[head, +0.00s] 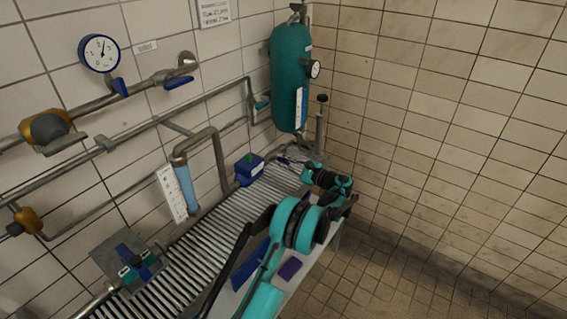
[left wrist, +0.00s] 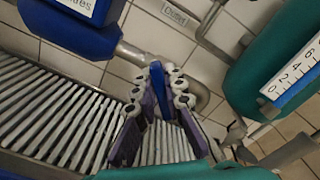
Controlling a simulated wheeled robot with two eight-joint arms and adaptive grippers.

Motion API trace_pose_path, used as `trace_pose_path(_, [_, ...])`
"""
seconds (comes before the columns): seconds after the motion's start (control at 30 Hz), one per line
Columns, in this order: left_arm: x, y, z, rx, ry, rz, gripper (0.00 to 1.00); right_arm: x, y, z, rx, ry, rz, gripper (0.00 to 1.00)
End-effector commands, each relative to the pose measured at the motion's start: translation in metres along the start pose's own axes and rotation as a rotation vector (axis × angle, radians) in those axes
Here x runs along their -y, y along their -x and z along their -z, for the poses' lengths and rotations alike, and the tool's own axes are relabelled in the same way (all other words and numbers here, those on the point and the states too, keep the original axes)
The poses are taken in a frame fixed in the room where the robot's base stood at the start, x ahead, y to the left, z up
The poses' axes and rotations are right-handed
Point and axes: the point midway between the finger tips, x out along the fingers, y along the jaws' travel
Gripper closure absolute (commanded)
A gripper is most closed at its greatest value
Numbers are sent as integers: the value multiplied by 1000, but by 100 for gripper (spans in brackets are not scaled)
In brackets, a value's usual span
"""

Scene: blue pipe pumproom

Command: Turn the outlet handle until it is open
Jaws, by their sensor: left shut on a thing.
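The outlet handle (left wrist: 159,106) is a slim blue lever in the middle of the left wrist view, on grey pipework low by the tiled wall. My left gripper (left wrist: 166,88) has its two fingers on either side of the lever and is shut on it. In the head view my left gripper (head: 292,161) reaches low towards the corner, below the teal tank. The lever is too small and covered to make out there. A small label (left wrist: 174,14) is on the wall behind the lever. My right gripper is not in view.
The teal tank (head: 291,75) with a gauge and scale hangs above my left gripper. A blue box (head: 249,167) stands close to its left. A slatted grey surface (head: 225,215) runs along the pipe wall. The floor at right is clear.

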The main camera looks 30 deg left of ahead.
Motion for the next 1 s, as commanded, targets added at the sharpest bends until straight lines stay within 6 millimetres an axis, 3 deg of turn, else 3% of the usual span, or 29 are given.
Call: trace_pose_path(1.0, [-10,0,5,0,886,-3,100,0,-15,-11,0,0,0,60])
